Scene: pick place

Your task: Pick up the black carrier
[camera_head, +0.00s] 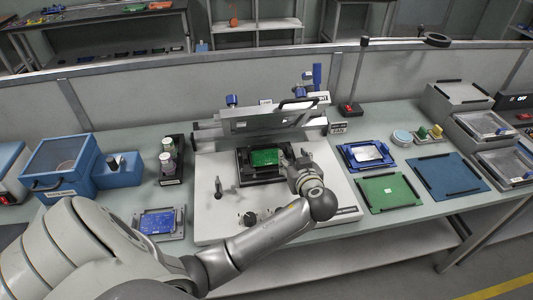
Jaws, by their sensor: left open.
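A black carrier (244,172) with a green circuit board (264,157) in it lies on the white plate of the fixture (224,217) in the middle of the bench. My left gripper (291,160) is at the carrier's right side, low over the plate, with its arm reaching in from the lower left. It is open. The gripper's own wrist partly hides its fingers and the carrier's right edge, so I cannot tell whether they touch. My right gripper is not in view.
The fixture's raised lid (262,119) stands just behind the carrier. A blue board in a holder (157,222) lies to the left. A blue tray (366,154), a green mat (388,191) and a blue mat (445,174) lie to the right. A blue box (62,165) stands far left.

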